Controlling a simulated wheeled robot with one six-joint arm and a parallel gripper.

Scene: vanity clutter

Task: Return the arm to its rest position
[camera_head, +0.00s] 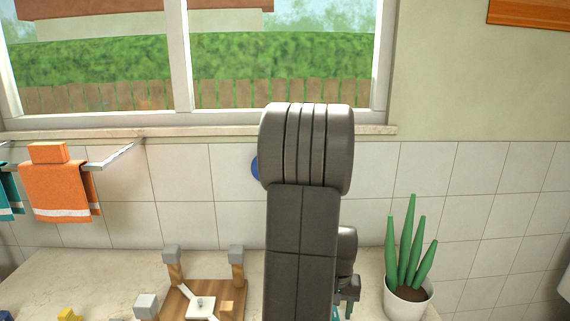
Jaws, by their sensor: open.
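My dark grey arm (302,220) rises through the middle of the head view, bent at a large ribbed joint near the window sill. My gripper (347,292) shows only in part, low at the right edge of the arm, over the counter. The arm hides much of it. It is open, and I see nothing held in it.
A potted plant (408,297) stands right of my gripper. An upturned wooden stool-like piece (178,302) with grey-tipped legs lies left of the arm. A yellow object (69,315) is at lower left. Towels (58,188) hang on a rail. The window and tiled wall are behind.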

